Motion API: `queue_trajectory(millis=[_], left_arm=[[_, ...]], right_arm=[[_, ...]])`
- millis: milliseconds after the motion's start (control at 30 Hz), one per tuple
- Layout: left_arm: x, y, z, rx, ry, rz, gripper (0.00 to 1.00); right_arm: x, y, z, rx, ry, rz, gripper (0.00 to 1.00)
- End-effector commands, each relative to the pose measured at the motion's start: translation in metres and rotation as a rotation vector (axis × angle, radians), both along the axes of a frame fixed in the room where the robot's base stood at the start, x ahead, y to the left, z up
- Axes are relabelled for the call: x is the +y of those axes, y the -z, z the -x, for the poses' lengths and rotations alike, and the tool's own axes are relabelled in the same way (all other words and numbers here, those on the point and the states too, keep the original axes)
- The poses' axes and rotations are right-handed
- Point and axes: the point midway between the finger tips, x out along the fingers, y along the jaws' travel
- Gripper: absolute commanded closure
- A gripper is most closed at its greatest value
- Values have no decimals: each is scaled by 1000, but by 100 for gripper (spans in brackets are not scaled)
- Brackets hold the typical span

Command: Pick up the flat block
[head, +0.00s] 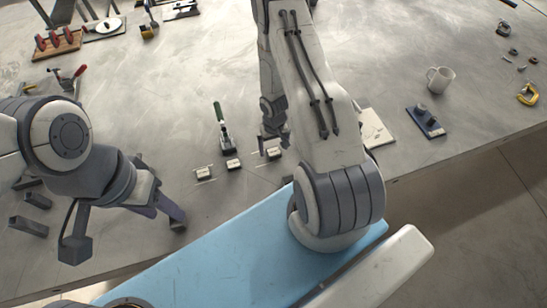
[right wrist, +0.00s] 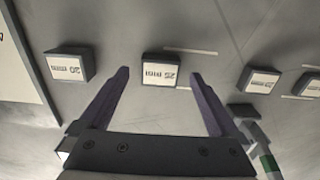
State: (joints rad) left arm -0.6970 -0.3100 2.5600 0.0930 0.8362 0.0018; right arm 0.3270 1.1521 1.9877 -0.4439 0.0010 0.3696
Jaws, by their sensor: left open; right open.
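Several small dark blocks with white labelled faces lie on the grey table; I cannot tell which is the flat block. In the right wrist view, one block (right wrist: 160,72) seems to read 25 mm and sits ahead of the gap between my right fingers. Another (right wrist: 68,65), seemingly 20 mm, is left of it, and two more (right wrist: 260,82) (right wrist: 308,85) are to the right. In the head view, blocks show left of my right gripper (head: 274,143) and just below it (head: 273,153). My right gripper is open and empty, above the table. My left gripper (head: 163,210) is open and empty.
A pale plate (head: 376,128), a dark block-like fixture (head: 427,122) and a white mug (head: 439,79) are to the right. Dark bars (head: 30,225) lie at far left. The table edge (head: 460,150) is near.

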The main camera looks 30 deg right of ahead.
Motion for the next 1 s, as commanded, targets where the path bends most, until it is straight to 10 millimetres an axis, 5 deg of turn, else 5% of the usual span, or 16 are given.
queue_trajectory(millis=[100, 367, 400, 600, 667, 1000], left_arm=[[0, 18, 0, 0, -1, 0, 50], [0, 16, 0, 0, -1, 0, 50], [0, 16, 0, 0, -1, 0, 50], [0, 16, 0, 0, -1, 0, 50], [0, 16, 0, 0, -1, 0, 50], [0, 15, 0, 0, -1, 0, 50]], right_arm=[[0, 17, 0, 0, 2, 0, 3], [0, 16, 0, 0, 1, 0, 3], [0, 16, 0, 0, 1, 0, 6], [0, 16, 0, 0, 1, 0, 83], [0, 16, 0, 0, 1, 0, 100], [0, 14, 0, 0, 1, 0, 100]])
